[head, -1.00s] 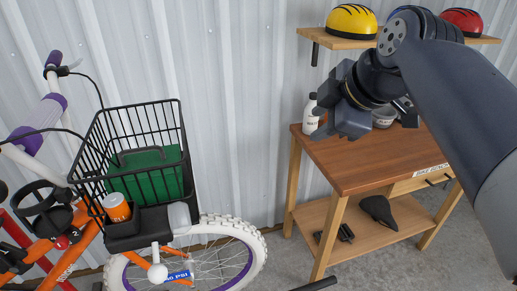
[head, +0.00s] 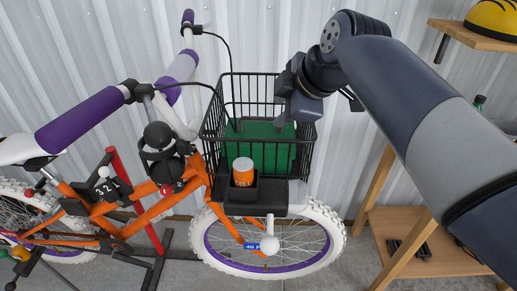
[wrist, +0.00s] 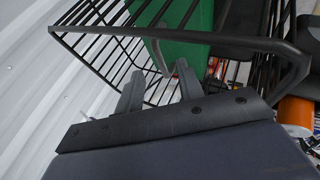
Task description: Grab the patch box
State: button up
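No box marked as the patch box can be read in these frames. The only box I see is a green box (head: 270,150) with a dark handle, inside the black wire basket (head: 302,162) on the front of the bike. My gripper (head: 290,112) is at the right part of the basket, near its top rim. In the wrist view my gripper (wrist: 160,84) has its two fingers apart with nothing between them. The basket rim (wrist: 180,38) crosses just ahead of the fingers, and the green box (wrist: 185,15) lies beyond.
An orange can (head: 243,172) stands in a black holder before the basket. The orange bike (head: 150,205) has purple grips and a white front tyre. A wooden workbench (head: 415,225) and a shelf (head: 470,36) with a yellow helmet are at right. A corrugated wall stands behind.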

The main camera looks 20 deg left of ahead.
aim_at(272, 118)
jog(key=shift+p+x, duration=0.45)
jog(key=shift+x, duration=2.55)
jog(key=shift+w+d, duration=0.2)
jog(key=shift+c, duration=0.6)
grip_shut()
